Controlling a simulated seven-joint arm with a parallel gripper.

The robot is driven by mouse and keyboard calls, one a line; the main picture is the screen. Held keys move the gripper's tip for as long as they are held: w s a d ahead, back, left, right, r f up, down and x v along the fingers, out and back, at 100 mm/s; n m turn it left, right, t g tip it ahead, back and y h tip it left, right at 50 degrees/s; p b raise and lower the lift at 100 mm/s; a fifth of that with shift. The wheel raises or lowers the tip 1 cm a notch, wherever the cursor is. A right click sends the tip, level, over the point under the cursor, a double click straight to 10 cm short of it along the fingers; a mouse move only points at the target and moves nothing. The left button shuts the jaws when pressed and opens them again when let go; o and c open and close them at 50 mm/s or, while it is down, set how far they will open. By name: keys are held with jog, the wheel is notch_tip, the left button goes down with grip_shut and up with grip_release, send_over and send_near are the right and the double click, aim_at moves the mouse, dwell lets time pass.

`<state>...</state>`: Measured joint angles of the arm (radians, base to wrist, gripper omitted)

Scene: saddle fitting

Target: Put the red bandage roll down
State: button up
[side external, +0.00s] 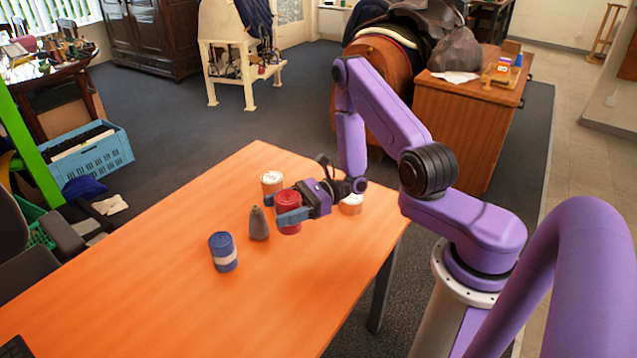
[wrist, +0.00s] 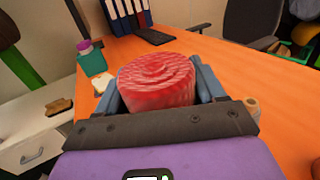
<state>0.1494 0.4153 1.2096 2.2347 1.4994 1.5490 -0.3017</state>
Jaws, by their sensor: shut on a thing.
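The red bandage roll (side external: 288,201) is between the blue fingers of my gripper (side external: 292,214), over the far part of the orange table. The near finger covers part of its side. In the wrist view the roll (wrist: 157,84) stands with its spiral end up and a finger on either side. My gripper (wrist: 158,92) is shut on it. Whether the roll's underside touches the table cannot be told.
On the orange table (side external: 180,300) a grey cone-like object (side external: 258,223) stands close left of the roll. A blue roll (side external: 223,252) with a white band is farther left. A tan roll (side external: 271,182) stands behind; another white-topped one (side external: 351,205) is right.

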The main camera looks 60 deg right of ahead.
jog(key=w+d+r+m+t+h, duration=0.1)
jog(key=d+m+t+h, duration=0.5)
jog(key=d, duration=0.7)
jog(key=w+d+r+m+t+h, duration=0.1)
jog(key=d+m+t+h, duration=0.35)
jog(key=d+h, duration=0.6)
jog(key=w+d+f, duration=0.3)
jog(key=w, duration=0.1)
jog(key=w+d+f+y, duration=0.1)
jog(key=w+d+f, duration=0.2)
jog(key=w+f, duration=0.1)
jog(key=w+d+f+m+g+y, duration=0.1)
jog(key=w+d+f, duration=0.2)
jog(key=w, duration=0.1)
jog(key=shift+d+f, duration=0.2)
jog(key=shift+d, duration=0.15)
jog(key=shift+f, duration=1.5)
jog(key=o, duration=1.1)
jog(key=shift+f, duration=0.15)
jog(key=shift+c, duration=0.2)
